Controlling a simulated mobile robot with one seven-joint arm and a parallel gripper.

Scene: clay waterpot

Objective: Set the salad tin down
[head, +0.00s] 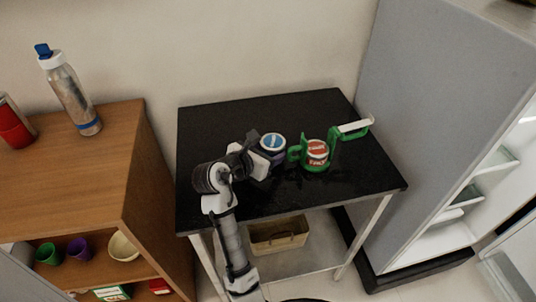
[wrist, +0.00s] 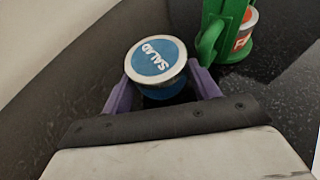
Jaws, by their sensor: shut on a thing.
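The salad tin (head: 273,142) is a short can with a blue and white lid, at the middle of the black table (head: 225,122). In the wrist view its lid (wrist: 157,60) reads "SALAD". My gripper (head: 272,158) is shut on the tin; in the wrist view its purple fingers (wrist: 162,88) are on both sides of it. The tin is upright or nearly so. Its bottom is hidden, so I cannot tell whether it touches the table top.
A green holder (head: 318,162) with a red-labelled can (head: 318,149) stands close right of the tin. A green-and-white handled object (head: 352,130) is farther right. The table's back left is clear. A wooden cabinet (head: 75,170) stands left, an open fridge (head: 440,110) right.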

